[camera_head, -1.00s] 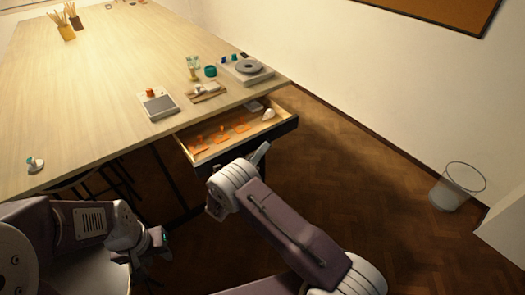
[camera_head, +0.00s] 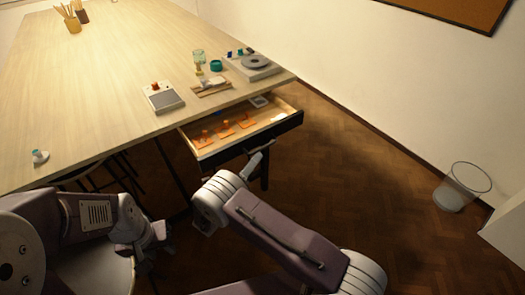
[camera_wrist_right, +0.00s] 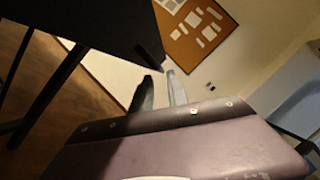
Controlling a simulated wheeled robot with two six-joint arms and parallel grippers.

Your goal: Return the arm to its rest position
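My right arm reaches up from the bottom right in the head view. Its gripper (camera_head: 262,152) is in front of the open drawer's dark front and looks small there. In the right wrist view, the two fingers of the right gripper (camera_wrist_right: 160,88) stand apart with nothing visible between them. My left arm is folded at the lower left of the head view. Its gripper (camera_head: 156,240) is low, in front of the table and over the dark floor. Its fingers are too dark and small to read.
The open drawer (camera_head: 250,133) holds several orange pieces. The table (camera_head: 100,90) bears a scale (camera_head: 163,97), a turntable device (camera_head: 252,66), a glass (camera_head: 199,62) and a teal ring (camera_head: 216,65). A wire bin (camera_head: 461,187) stands right. The floor between is clear.

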